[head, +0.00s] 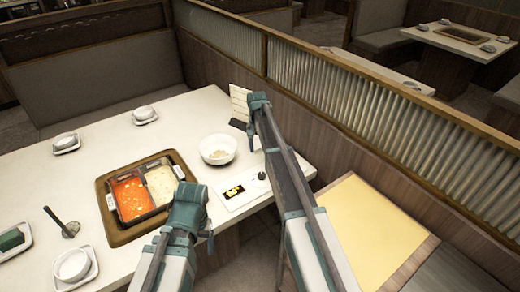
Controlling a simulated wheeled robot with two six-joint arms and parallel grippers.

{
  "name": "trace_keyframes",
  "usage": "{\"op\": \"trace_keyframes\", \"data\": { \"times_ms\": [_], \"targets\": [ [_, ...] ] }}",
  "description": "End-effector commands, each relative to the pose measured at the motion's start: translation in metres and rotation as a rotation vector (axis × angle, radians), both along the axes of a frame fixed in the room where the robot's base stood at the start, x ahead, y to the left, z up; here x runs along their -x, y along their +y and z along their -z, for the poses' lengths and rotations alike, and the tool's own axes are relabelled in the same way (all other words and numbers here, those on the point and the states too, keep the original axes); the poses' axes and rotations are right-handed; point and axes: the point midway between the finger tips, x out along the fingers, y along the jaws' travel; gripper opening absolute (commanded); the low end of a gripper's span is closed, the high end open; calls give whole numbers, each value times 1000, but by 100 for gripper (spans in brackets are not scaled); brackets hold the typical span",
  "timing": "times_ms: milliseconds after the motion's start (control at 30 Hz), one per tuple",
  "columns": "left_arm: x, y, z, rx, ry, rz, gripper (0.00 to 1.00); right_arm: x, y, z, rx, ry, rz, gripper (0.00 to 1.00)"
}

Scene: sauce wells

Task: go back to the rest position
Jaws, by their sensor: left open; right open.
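My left gripper (190,191) is in the lower middle of the head view, above the table's near edge, to the right of the two-part pot. It is open, and I see nothing held in it. My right gripper (257,98) reaches further away, near the wooden partition and to the right of a white bowl (218,149). It is open and appears empty. Its fingers are small and seen from behind. The two arms are apart from each other.
A white panel (241,192) with a dark knob lies near my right arm. A menu stand (239,103) stands by the partition (310,125). Cups on saucers sit left.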

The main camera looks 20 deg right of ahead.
Motion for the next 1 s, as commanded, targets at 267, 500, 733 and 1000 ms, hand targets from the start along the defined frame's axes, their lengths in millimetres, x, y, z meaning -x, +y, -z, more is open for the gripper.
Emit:
{"op": "trace_keyframes", "data": {
  "times_ms": [267,500,733,1000],
  "targets": [
    [0,0,1,0,0,0,76,0,0,1,0,0,0,76],
    [0,0,1,0,0,0,76,30,21,1,2,4,-66,76],
    [0,0,1,0,0,0,76,166,101,0,13,25,-414,76],
    [0,0,1,0,0,0,76,316,151,0,27,53,-830,76]
  ]
}}
